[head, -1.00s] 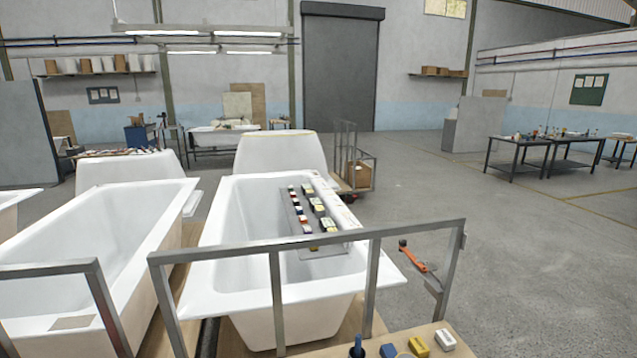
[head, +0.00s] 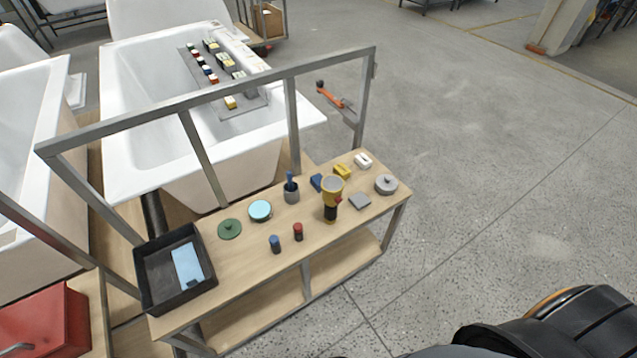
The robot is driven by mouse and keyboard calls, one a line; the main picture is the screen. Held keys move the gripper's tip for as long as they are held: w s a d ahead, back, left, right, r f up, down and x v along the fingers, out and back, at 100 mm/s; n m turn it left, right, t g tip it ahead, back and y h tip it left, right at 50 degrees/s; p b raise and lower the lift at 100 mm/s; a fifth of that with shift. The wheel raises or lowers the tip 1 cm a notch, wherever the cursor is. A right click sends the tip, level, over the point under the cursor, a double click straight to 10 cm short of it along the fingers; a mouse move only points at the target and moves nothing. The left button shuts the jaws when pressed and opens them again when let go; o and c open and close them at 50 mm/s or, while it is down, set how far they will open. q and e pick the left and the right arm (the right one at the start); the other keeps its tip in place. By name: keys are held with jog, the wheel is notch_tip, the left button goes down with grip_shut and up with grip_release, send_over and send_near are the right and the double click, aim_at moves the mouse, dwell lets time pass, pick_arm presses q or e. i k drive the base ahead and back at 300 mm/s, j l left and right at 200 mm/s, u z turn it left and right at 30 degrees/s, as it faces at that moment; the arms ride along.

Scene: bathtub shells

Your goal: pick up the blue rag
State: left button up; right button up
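A flat light blue rectangle (head: 187,262), which looks like the blue rag, lies in a black tray (head: 143,268) at the left end of a wooden bench (head: 262,255). One end of it shows small darker marks. Its right edge lies close to the tray's inner wall. Neither of my grippers is in view, and nothing touches the rag.
Along the bench stand a green disc (head: 229,229), a turquoise round tin (head: 260,210), a yellow-and-black tool (head: 331,198) and several small blocks. A grey metal rail (head: 230,92) runs behind it. A red box (head: 45,322) is at lower left. Open floor lies right.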

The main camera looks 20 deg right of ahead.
aim_at(316, 180)
jog(key=l+u, duration=0.45)
jog(key=l, duration=0.45)
jog(key=l+u, duration=0.4)
jog(key=l, duration=0.55)
